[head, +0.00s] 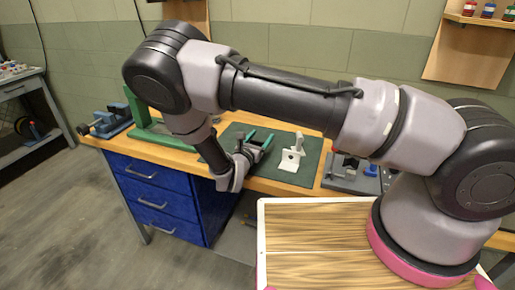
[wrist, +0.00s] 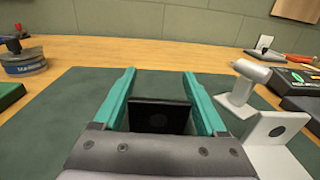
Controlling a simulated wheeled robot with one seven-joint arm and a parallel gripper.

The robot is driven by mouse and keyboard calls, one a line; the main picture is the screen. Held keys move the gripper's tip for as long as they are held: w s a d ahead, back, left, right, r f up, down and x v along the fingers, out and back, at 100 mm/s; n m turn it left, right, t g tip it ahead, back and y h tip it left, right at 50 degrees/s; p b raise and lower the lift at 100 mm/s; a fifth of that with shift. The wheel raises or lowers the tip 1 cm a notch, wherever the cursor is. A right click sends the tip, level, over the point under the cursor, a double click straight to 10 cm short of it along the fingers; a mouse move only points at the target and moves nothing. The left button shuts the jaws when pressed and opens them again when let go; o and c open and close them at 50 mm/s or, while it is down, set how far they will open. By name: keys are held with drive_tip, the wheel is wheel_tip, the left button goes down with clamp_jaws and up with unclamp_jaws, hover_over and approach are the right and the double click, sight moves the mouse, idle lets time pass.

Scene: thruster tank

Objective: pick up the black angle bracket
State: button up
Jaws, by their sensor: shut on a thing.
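The black angle bracket (wrist: 171,113) is a dark plate with a round hole, upright between the two green fingers of my gripper (wrist: 160,95) in the wrist view. My gripper is shut on it. In the head view my gripper (head: 259,146) is over the dark green mat (head: 240,133) near the front of the workbench. The bracket is hard to make out there between the fingers. Whether it touches the mat or is lifted I cannot tell.
A blue vise (head: 107,120) and a green stand (head: 140,110) are at the left of the bench. A grey tool tray (head: 352,176) lies at the right. The mat behind the fingers is clear.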

wheel_tip(320, 180, up, 9)
drive_tip(key=w+d+m+g+h, duration=0.3)
drive_tip(key=d, duration=1)
drive_tip(key=w+d+m+g+h, duration=0.2)
drive_tip(key=w+d+h, duration=0.15)
drive_tip(key=d, duration=1.05)
drive_tip(key=s+a+r+n+t+y, duration=0.1)
drive_tip(key=s+a+n+t+y, duration=0.2)
drive_tip(key=a, duration=0.9)
drive_tip(key=s+a+n+t+y, duration=0.1)
drive_tip(key=a+n+t+y, duration=0.3)
drive_tip(key=a, duration=0.8)
drive_tip(key=shift+m+g+y, duration=0.35)
drive_tip(key=shift+m+g, duration=0.25)
drive_tip(key=shift+g, duration=0.1)
drive_tip(key=f, duration=0.5)
drive_tip(key=shift+s+a+f, duration=0.2)
drive_tip(key=shift+s+a, duration=0.05)
drive_tip(key=shift+a, duration=0.15)
drive_tip(key=shift+f, duration=2.2)
drive_tip(key=shift+f, duration=0.1)
